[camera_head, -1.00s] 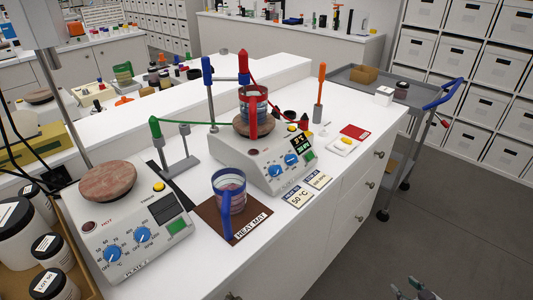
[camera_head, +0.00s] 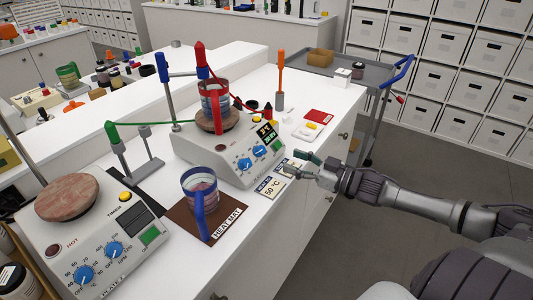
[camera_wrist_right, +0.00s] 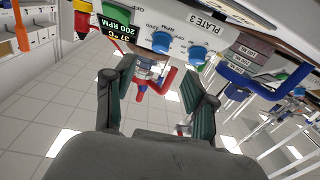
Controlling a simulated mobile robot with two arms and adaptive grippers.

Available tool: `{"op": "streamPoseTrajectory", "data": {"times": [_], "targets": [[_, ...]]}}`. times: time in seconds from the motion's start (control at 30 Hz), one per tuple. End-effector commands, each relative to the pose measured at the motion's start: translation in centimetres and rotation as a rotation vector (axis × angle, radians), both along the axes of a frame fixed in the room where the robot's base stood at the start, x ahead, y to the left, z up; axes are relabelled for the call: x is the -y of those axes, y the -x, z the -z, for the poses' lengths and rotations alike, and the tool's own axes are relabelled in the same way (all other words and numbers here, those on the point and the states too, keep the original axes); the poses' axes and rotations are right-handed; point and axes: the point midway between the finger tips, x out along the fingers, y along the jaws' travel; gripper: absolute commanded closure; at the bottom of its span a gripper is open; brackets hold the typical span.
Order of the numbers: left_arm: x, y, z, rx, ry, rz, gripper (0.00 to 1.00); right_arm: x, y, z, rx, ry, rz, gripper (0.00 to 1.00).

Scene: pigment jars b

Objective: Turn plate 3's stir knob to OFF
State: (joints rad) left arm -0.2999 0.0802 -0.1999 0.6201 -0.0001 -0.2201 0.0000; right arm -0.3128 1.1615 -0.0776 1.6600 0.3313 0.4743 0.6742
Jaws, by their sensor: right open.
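Plate 3 (camera_head: 205,150) is a white hotplate in the middle of the bench, with two blue knobs on its sloped front. The left knob (camera_head: 245,164) and the right knob (camera_head: 260,151), beside the display, also show in the right wrist view (camera_wrist_right: 197,54) (camera_wrist_right: 162,41). The display (camera_wrist_right: 117,27) shows 37 °C and 200 RPM. My right gripper (camera_head: 301,165) is open and empty, to the right of the knobs and apart from them. My left gripper is out of view.
A red-handled beaker (camera_head: 215,101) stands on plate 3's top. A blue-handled beaker (camera_head: 199,188) sits on the brown heat mat (camera_head: 232,216). Cards (camera_head: 270,187) lie in front of plate 3. Another hotplate (camera_head: 60,238) stands left; an orange-handled tool (camera_head: 280,75) stands behind.

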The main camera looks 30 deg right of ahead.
Motion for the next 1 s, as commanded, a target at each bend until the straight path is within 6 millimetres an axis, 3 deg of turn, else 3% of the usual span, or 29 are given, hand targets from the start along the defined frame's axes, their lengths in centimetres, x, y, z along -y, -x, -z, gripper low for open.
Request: {"op": "streamPoseTrajectory", "data": {"times": [0.6,1.0], "targets": [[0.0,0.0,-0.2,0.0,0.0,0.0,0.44,-3.4,-7.3,-0.2,0.003,0.001,0.003,0.44],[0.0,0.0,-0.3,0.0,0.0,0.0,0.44,-3.9,-8.3,0.0,-0.001,0.002,0.001,0.44]]}}
